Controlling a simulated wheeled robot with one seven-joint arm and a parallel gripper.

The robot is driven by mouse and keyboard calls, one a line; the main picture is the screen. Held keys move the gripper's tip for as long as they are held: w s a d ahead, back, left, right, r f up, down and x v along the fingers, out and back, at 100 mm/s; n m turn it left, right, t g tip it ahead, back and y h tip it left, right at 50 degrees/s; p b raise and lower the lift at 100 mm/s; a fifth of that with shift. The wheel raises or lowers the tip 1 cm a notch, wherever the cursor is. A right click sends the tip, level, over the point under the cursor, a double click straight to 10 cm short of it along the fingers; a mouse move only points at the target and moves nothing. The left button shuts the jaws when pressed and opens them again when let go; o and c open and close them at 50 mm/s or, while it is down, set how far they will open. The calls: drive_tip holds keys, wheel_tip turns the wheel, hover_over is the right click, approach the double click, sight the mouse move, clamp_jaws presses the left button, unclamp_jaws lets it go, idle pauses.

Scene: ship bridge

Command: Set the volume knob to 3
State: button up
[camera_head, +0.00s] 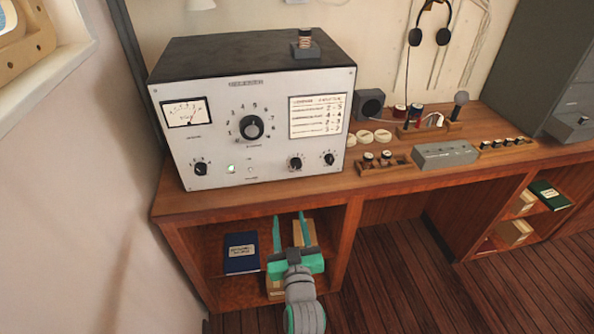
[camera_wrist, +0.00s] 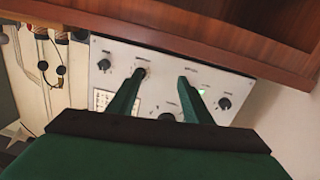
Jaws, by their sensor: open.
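A grey radio set (camera_head: 222,90) with a white front panel stands on the desk. Its panel has a large central dial knob (camera_head: 252,127), a small lower-left knob (camera_head: 200,168) and two small lower-right knobs (camera_head: 296,163), (camera_head: 328,158). The labels are too small to read, so I cannot tell which knob is volume, nor its setting. My gripper (camera_head: 289,228) is open and empty, in front of the desk's open shelf and below the panel. In the wrist view the panel appears inverted beyond the fingers (camera_wrist: 161,82); one finger partly overlaps a small knob.
The desk edge (camera_head: 250,205) lies between my gripper and the panel. Books (camera_head: 241,252) sit in the shelf below. A wall is close on the left. A speaker (camera_head: 369,104), white discs (camera_head: 366,137) and a grey box (camera_head: 444,155) stand to the right.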

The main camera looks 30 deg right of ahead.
approach(297, 166)
drive_tip(key=x, duration=0.8)
drive_tip(key=shift+w+f, duration=0.1)
drive_tip(key=c, duration=1.1)
